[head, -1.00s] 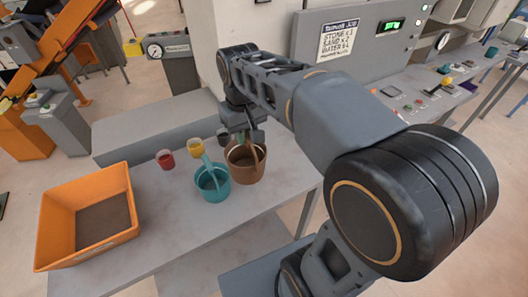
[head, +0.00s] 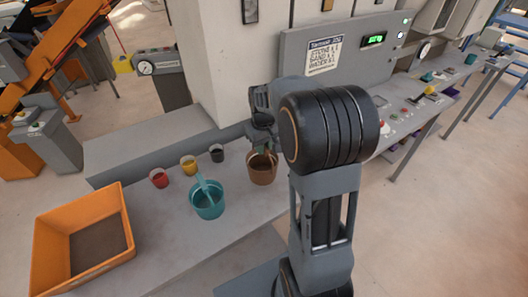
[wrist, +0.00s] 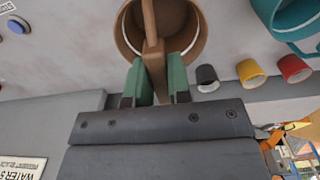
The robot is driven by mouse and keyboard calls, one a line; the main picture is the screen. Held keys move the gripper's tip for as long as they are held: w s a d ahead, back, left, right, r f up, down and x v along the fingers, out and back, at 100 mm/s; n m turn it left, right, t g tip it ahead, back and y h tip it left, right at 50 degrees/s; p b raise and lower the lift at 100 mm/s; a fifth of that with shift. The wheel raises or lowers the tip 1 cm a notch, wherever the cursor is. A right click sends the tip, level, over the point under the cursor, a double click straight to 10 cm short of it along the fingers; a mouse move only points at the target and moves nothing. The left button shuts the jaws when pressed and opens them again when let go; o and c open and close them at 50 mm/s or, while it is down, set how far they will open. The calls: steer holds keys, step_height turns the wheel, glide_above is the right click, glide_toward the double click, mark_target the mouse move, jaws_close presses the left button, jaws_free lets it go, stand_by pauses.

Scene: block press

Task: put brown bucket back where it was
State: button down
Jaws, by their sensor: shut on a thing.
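The brown bucket (head: 262,174) is over the right part of the grey table, to the right of the teal bucket (head: 207,204). I cannot tell whether its base touches the table. My gripper (wrist: 157,70) is shut on the brown bucket's handle, which stands between its green fingers in the wrist view. The brown bucket's rim (wrist: 201,32) shows there behind the handle. In the head view my arm partly hides the gripper (head: 262,148).
Red (head: 159,178), yellow (head: 188,164) and black (head: 217,153) cups stand in a row behind the teal bucket. An orange tray (head: 122,222) is at the table's left. A grey control panel (head: 375,75) with a recipe sign stands behind. The table between teal and brown buckets is clear.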

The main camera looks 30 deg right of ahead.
steer(key=shift+w+d+f, duration=0.1)
steer(key=shift+d+f, duration=0.05)
steer(key=shift+f, duration=0.8)
steer(key=shift+w+d+f, duration=0.1)
steer(key=shift+f, duration=0.8)
steer(key=shift+f, duration=0.2)
steer(key=c, duration=1.1)
jaws_free()
steer(key=shift+o, duration=0.2)
steer(key=shift+r, duration=0.1)
